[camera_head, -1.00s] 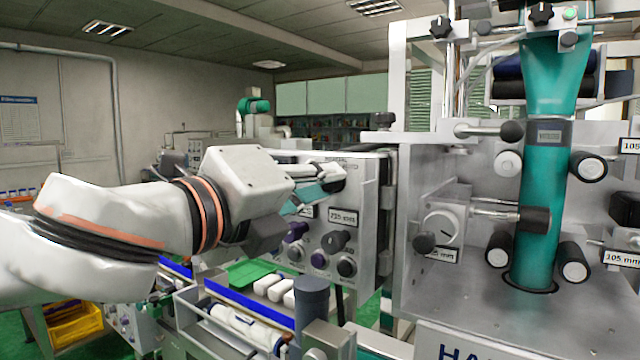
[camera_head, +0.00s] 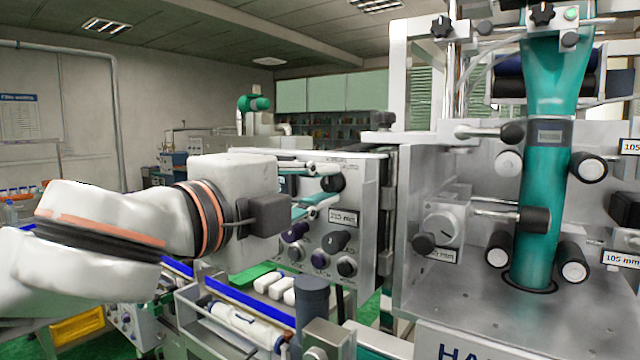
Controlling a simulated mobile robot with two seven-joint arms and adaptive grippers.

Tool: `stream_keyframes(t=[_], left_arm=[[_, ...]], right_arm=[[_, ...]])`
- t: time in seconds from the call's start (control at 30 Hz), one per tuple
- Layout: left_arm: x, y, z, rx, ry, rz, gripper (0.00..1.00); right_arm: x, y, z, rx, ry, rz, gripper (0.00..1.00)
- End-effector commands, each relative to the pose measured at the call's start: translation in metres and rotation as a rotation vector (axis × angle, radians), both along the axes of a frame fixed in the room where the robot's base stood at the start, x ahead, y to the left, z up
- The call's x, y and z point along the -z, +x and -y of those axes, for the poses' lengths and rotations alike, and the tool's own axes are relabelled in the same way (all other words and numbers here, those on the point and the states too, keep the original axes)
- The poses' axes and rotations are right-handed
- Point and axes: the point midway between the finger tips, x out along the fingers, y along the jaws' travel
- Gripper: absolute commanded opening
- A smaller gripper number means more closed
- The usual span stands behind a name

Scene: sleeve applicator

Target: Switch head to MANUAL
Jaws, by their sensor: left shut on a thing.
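The grey control panel (camera_head: 363,228) stands in the middle of the head view. It has a dark knob (camera_head: 333,182) at the top, a "235 mm" label below it and several purple and black knobs lower down. My left gripper (camera_head: 327,185) reaches in from the left. Its teal and white fingers lie one above and one below the top dark knob, shut on it. The markings around this knob are mostly hidden or too small to read. My right gripper is not in view.
The sleeve applicator with a teal sleeve tube (camera_head: 545,200) and black-and-white rollers (camera_head: 573,262) stands right of the panel. Below are a conveyor with white bottles (camera_head: 270,284) and a dark cylinder (camera_head: 312,294). A yellow bin (camera_head: 78,327) sits lower left.

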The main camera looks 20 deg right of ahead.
Motion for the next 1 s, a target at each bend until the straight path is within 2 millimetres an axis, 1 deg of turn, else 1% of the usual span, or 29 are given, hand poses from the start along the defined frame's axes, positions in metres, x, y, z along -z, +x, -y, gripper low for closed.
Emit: stream_keyframes(t=[0.47,0.5,0.53,0.57,0.87,1.0], left_arm=[[-0.0001,0.0005,-0.0003,-0.002,-0.009,-0.012,0.0],[-0.0001,0.0005,-0.0003,-0.002,-0.009,-0.011,0.25],[-0.0001,0.0005,-0.0003,-0.002,-0.009,-0.011,0.33],[-0.0001,0.0005,-0.0003,-0.002,-0.009,-0.011,0.34],[0.0,0.0001,-0.0004,-0.001,-0.009,-0.011,0.34],[-0.0004,-0.0045,-0.0065,-0.001,-0.009,-0.01,0.34]], right_arm=[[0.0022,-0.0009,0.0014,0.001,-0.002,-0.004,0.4],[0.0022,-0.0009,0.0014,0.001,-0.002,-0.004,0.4],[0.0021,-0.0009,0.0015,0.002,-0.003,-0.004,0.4],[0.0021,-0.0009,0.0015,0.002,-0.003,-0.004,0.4],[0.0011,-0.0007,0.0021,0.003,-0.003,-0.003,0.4],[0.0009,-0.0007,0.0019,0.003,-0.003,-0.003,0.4]])
